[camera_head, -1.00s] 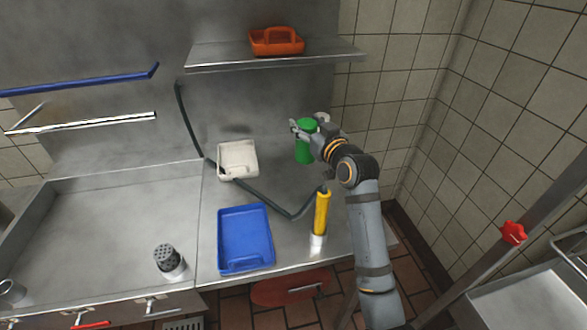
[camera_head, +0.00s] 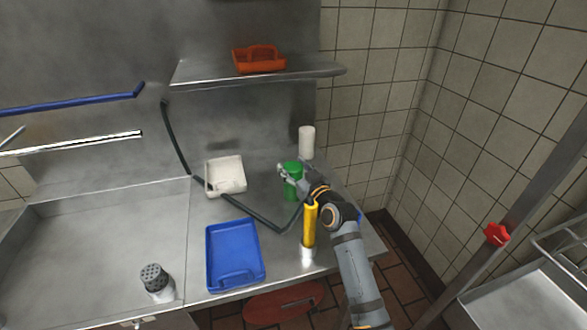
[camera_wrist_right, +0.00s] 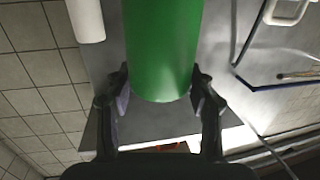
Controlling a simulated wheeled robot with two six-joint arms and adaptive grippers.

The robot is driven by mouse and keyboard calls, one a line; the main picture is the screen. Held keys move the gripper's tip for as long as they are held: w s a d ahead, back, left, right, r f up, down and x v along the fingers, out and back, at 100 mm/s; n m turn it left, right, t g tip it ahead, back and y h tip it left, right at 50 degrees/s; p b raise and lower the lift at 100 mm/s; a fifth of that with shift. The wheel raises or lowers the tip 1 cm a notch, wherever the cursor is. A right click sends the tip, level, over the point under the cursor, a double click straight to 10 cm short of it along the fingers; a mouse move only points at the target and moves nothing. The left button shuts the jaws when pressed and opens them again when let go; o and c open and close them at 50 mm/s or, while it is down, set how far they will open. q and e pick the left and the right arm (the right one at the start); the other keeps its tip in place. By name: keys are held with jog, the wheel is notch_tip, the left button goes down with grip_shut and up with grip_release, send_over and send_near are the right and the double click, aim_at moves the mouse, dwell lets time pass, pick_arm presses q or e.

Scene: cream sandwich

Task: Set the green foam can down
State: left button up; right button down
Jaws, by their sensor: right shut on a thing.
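The green foam can (camera_head: 293,189) is upright at the right part of the metal counter (camera_head: 265,205). My right gripper (camera_head: 292,176) is shut on it, near its upper part. I cannot tell whether its base touches the counter. In the right wrist view the can (camera_wrist_right: 163,45) fills the upper middle, between the two fingers of my right gripper (camera_wrist_right: 162,97). My left gripper is in neither view.
A white cylinder (camera_head: 306,141) stands just behind the can. A white tray (camera_head: 226,188) lies left, a blue tray (camera_head: 235,254) front left. A yellow-handled tool (camera_head: 309,225) stands in front by my arm. A black hose (camera_head: 265,221) crosses the counter. A shelf (camera_head: 255,75) is above.

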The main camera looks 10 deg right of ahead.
jog(key=shift+r, duration=0.15)
jog(key=shift+f, duration=0.2)
jog(key=shift+c, duration=2.4)
grip_release()
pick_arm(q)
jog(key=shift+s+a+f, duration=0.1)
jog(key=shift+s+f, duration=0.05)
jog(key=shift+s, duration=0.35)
pick_arm(e)
jog(key=shift+r, duration=0.1)
jog(key=shift+s, duration=0.25)
jog(key=v, duration=0.7)
jog(key=shift+s+r+b, duration=0.1)
jog(key=shift+b, duration=0.25)
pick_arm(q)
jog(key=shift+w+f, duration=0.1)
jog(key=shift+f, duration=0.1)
